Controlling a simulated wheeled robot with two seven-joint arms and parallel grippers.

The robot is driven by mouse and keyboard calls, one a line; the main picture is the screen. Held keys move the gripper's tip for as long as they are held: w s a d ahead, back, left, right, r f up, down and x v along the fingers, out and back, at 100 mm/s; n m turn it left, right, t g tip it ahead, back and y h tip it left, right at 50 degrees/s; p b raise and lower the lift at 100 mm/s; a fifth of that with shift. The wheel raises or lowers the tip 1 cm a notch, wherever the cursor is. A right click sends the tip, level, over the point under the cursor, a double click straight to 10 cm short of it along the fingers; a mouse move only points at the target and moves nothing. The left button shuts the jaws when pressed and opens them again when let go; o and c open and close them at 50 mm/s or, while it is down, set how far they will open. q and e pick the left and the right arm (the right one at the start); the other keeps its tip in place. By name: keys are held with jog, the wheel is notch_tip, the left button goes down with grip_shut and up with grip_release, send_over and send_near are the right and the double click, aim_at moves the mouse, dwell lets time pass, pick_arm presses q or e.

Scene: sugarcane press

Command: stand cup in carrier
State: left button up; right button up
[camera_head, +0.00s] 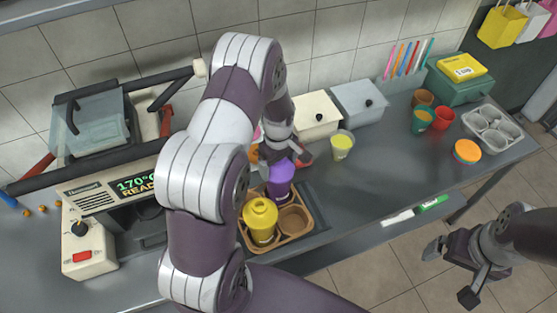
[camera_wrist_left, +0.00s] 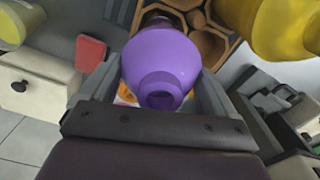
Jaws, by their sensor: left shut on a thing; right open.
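A purple lidded cup (camera_head: 281,182) is between the fingers of my left gripper (camera_head: 277,158), which is shut on it. The cup (camera_wrist_left: 165,55) fills the middle of the left wrist view. It is at the back part of the brown carrier (camera_head: 285,242); I cannot tell whether its base is inside a compartment or just above. A yellow lidded cup (camera_head: 260,220) stands in the carrier's front left compartment. The front right compartment looks empty. In the left wrist view the carrier (camera_wrist_left: 215,45) shows behind the purple cup. My right gripper (camera_head: 453,273) is open and empty, off the counter's front edge.
A press machine (camera_head: 100,190) stands left. White (camera_head: 315,118) and grey (camera_head: 360,105) boxes are behind. A clear cup with yellow contents (camera_head: 342,145) stands right of the carrier. A green marker (camera_head: 432,203) lies near the front edge. The counter's middle right is clear.

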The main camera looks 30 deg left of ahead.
pick_arm(q)
jog(key=shift+f, duration=0.2)
jog(key=o, duration=1.8)
